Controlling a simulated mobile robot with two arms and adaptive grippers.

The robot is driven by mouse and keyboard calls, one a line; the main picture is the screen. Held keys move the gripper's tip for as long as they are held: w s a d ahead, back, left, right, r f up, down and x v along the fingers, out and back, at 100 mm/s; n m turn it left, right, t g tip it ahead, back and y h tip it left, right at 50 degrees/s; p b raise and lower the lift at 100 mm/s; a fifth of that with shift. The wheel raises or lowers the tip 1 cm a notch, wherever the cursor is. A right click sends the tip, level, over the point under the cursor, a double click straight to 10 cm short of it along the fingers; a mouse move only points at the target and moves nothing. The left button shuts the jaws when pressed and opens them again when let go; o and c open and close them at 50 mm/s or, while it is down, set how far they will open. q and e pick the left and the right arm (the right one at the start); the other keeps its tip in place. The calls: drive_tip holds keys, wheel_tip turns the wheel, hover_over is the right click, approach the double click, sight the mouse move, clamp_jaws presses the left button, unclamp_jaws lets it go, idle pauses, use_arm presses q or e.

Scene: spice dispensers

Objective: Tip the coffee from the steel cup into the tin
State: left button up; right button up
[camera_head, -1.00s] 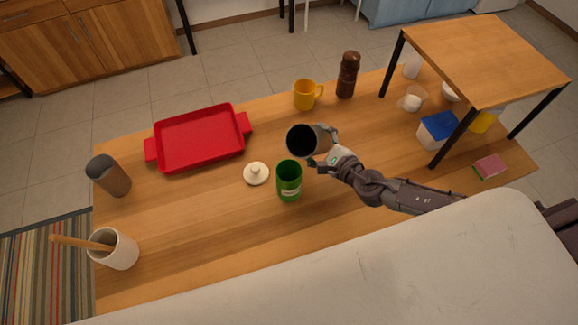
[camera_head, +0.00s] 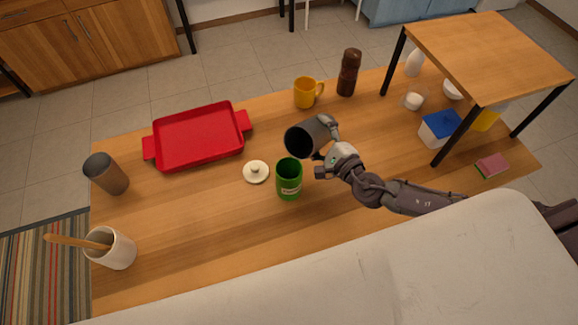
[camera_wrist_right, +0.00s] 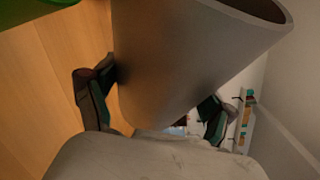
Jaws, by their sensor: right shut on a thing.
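The steel cup (camera_head: 312,135) is grey with a dark inside. My right gripper (camera_head: 326,146) is shut on its side and holds it above the table, tilted with its mouth toward the lower left. The cup fills the right wrist view (camera_wrist_right: 180,60), between the two fingers of the gripper (camera_wrist_right: 153,108). The green tin (camera_head: 289,182) stands upright and open just below the cup's mouth; part of it shows in the wrist view (camera_wrist_right: 30,10). No coffee stream is visible, and the cup's contents are too dark to tell. My left gripper is out of view.
A cream lid (camera_head: 256,172) lies left of the tin. A red tray (camera_head: 198,137), yellow mug (camera_head: 306,93) and brown mill (camera_head: 348,73) stand behind. A dark cup (camera_head: 107,175) and a white crock (camera_head: 115,250) are at left. A small raised table (camera_head: 480,55) is at right.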

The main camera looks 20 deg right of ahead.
sight(308, 129)
drive_tip(key=shift+r+n+t, duration=0.4)
drive_tip(key=shift+r+n, duration=0.3)
idle(0.4)
drive_tip(key=shift+s+a+r+n+t+p, duration=0.35)
drive_tip(key=shift+a+r+n+p, duration=0.15)
drive_tip(key=shift+r+n, duration=0.2)
idle(0.4)
drive_tip(key=shift+s+a+r+n+t+p, duration=0.2)
drive_tip(key=shift+a+r+n+t, duration=0.1)
drive_tip(key=shift+r+n, duration=0.45)
drive_tip(key=shift+s+a+r+n+t+p, duration=0.2)
drive_tip(key=shift+r+n, duration=0.3)
drive_tip(key=shift+n, duration=0.45)
idle(0.5)
drive_tip(key=shift+s+a+r+n+t+y, duration=0.15)
drive_tip(key=shift+a+r+n+t+y, duration=0.15)
drive_tip(key=shift+n, duration=0.3)
drive_tip(key=shift+s+a+r+n+t+y, duration=0.15)
drive_tip(key=shift+r+n, duration=0.25)
drive_tip(key=shift+n, duration=0.2)
idle(0.6)
drive_tip(key=shift+s+a+r+n+y, duration=0.2)
drive_tip(key=shift+a+r+n+y, duration=0.1)
drive_tip(key=shift+n, duration=0.35)
drive_tip(key=shift+s+a+r+n+y, duration=0.15)
drive_tip(key=shift+a+r+n+y, duration=0.1)
drive_tip(key=shift+n, duration=0.4)
idle(0.5)
